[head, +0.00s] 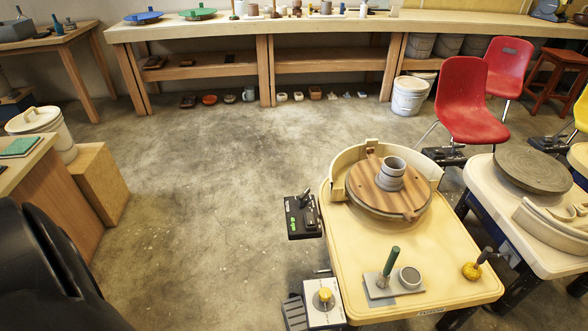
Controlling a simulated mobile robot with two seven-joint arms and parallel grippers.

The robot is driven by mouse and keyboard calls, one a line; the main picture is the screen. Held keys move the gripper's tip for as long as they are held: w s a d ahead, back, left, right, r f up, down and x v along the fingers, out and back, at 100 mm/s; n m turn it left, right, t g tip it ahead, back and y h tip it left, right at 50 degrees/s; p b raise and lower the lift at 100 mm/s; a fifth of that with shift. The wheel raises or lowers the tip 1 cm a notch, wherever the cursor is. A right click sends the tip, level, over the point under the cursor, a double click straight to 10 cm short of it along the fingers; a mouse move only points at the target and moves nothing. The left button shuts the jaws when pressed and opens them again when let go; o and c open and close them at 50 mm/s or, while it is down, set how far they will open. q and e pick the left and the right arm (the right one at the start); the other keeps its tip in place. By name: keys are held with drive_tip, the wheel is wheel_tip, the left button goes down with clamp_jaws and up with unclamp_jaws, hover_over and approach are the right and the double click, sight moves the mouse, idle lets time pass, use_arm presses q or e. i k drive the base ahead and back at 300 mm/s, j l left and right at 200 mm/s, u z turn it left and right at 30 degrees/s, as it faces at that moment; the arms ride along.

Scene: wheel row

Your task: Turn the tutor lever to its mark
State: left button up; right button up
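A cream-topped pottery wheel (405,265) stands at the right, with a round wooden bat (368,200) and a grey clay cylinder (391,173) on it. A black control box (299,222) with small green marks and a short dark lever (305,198) is at the wheel's left side. More black boxes, one of them (445,156) behind this wheel, are by other wheels. I cannot tell which lever is the tutor's, and any mark is too small to read. Neither of my grippers is in view.
A second wheel (535,170) stands at right, red chairs (466,105) behind. A long shelf bench (250,30) lines the back. The floor (215,200) left of the wheel is clear.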

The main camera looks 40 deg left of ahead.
sight(301, 197)
drive_tip(key=u, duration=1.1)
